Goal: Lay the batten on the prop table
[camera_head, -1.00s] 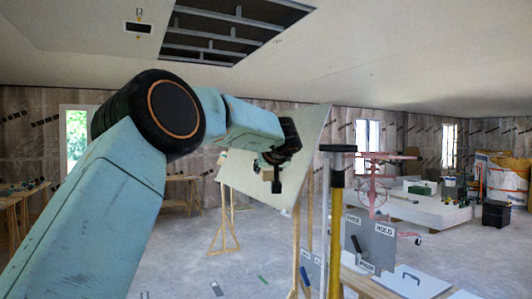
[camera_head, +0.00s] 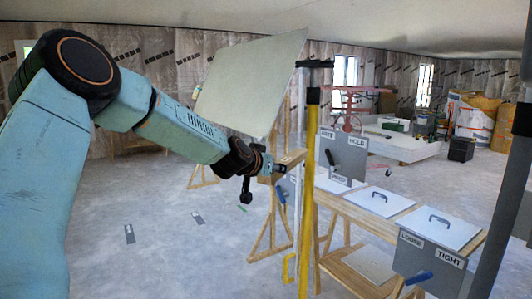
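My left arm comes in from the left. Its gripper (camera_head: 277,168) is at mid-picture, just left of the yellow prop, beside a light wooden piece (camera_head: 292,159). I cannot tell whether the fingers touch that piece, or whether they are open or shut. No separate batten can be made out for certain. A wooden table (camera_head: 352,214) with signed grey boards stands at the right, probably the prop table. White plates with handles lie on its top. A yellow prop (camera_head: 308,200) with a black head stands at its left end. My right gripper is not in view.
A pale panel (camera_head: 250,88) stands tilted on a wooden stand behind my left arm. A grey board (camera_head: 430,262) marked LOOSE and TIGHT hangs at the table's near end. A dark pole (camera_head: 497,205) rises at the far right. The floor at left is mostly clear.

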